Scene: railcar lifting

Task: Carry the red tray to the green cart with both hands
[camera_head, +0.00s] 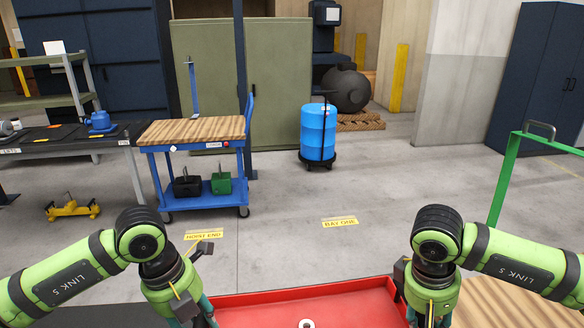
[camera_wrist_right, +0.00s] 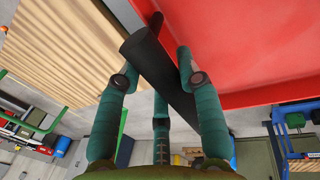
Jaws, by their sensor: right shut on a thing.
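The red tray (camera_head: 310,304) is at the bottom middle of the head view, its near part cut off. A pale ring-shaped part (camera_head: 306,323) lies in it. In the right wrist view the red tray (camera_wrist_right: 240,45) fills the upper right. My right gripper (camera_wrist_right: 157,65) is shut on the tray's black bar handle (camera_wrist_right: 160,72). My left gripper (camera_head: 196,314) is at the tray's left edge; its fingertips are cut off, so its grip is hidden. The green cart (camera_head: 507,178) is on the right, its wooden deck (camera_head: 500,303) beside the tray; the deck also shows in the wrist view (camera_wrist_right: 60,50).
A blue cart (camera_head: 192,132) with a wooden top stands ahead to the left, beside a dark workbench (camera_head: 70,143). A blue drum (camera_head: 318,132) stands on a dolly farther back. The floor between, with yellow labels (camera_head: 340,222), is clear.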

